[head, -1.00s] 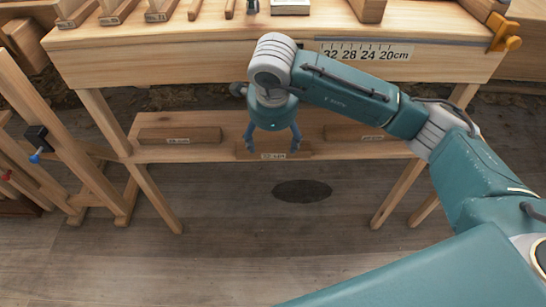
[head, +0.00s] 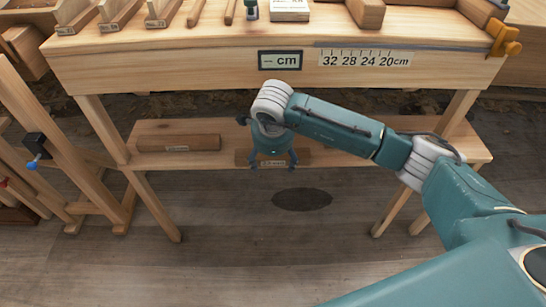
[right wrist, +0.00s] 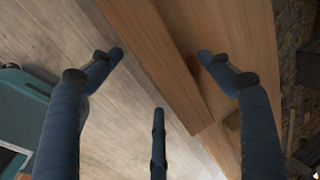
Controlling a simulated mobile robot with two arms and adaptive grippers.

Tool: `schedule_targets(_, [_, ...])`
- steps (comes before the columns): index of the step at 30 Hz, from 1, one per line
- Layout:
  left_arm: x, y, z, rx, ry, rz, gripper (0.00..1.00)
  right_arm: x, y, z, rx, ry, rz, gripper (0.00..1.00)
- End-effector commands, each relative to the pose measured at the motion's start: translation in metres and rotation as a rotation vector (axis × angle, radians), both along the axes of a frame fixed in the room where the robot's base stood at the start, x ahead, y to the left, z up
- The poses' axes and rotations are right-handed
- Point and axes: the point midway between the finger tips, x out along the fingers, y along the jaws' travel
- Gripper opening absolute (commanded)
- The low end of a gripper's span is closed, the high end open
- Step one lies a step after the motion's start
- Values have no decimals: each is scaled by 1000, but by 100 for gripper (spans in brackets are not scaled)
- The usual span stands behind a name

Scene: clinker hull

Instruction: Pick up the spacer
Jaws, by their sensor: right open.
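The left block (head: 178,142) lies clear. In the right wrist view a long wooden block (right wrist: 165,65) runs diagonally between the spread fingertips of my right gripper (right wrist: 160,55). The gripper is open and empty, with the block beyond the fingertips. My left gripper is in neither view.
The lower shelf (head: 220,168) sits between the bench legs. A wooden frame with clamps (head: 75,155) stands left. The floor in front is clear.

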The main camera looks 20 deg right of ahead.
Motion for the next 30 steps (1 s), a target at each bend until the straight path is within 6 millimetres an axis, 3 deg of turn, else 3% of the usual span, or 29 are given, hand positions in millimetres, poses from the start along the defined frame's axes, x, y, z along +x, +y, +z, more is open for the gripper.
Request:
schedule_targets(3, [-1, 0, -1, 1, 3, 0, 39, 0, 0, 0, 0, 0, 0, 79])
schedule_targets(12, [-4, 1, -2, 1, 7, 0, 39, 0, 0, 0, 0, 0, 0, 22])
schedule_targets(26, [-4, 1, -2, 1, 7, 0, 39, 0, 0, 4, 0, -1, 0, 21])
schedule_targets(28, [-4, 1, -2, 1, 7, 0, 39, 0, 0, 8, -1, -2, 0, 15])
schedule_targets(30, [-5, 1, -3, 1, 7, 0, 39, 1, 0, 15, 0, -2, 0, 1])
